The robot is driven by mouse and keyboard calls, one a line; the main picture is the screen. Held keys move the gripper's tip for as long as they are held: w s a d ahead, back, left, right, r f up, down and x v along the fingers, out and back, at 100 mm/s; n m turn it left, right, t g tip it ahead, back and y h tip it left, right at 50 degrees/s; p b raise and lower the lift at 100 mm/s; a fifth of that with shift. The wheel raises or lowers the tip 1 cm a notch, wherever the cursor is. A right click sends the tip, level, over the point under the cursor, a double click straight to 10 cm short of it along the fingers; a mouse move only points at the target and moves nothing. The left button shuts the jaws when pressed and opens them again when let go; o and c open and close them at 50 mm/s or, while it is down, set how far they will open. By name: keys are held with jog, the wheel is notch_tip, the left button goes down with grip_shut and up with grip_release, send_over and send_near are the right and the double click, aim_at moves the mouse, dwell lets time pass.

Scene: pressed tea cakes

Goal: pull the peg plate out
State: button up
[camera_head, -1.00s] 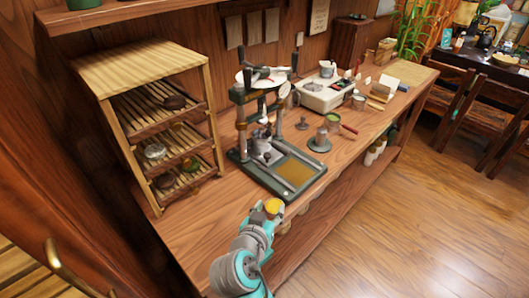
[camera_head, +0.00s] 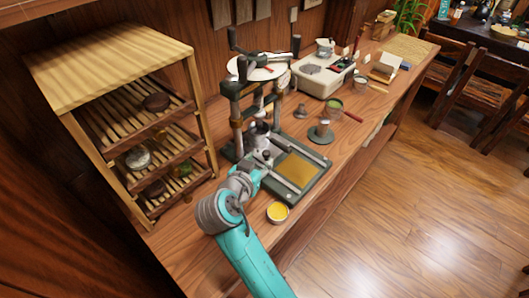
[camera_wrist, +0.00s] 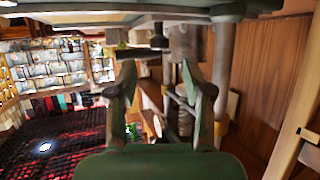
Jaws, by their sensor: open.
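The press (camera_head: 243,112) stands on the bench, with a dark green base and a square tan panel (camera_head: 297,170) at its front right. Between its posts, a grey plate with a small upright dark-topped peg (camera_head: 267,156) seems to be the peg plate. My gripper (camera_head: 257,172) is low at the front left of the base, close to that peg. In the wrist view my gripper (camera_wrist: 157,72) has its two fingers spread, with nothing clearly held between them. A dark knob (camera_wrist: 160,38) shows beyond the fingertips. I cannot tell whether the fingers touch anything.
A slatted wooden rack (camera_head: 112,50) with dark cakes and jars stands left of the press. A small cup with yellow contents (camera_head: 278,212) sits at the bench's front edge. A grey round stand (camera_head: 320,134) and a white scale-like box (camera_head: 322,78) stand to the right.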

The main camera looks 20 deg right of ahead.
aim_at(266, 153)
jog(key=shift+x, duration=3.05)
jog(key=shift+d, duration=0.1)
grip_shut()
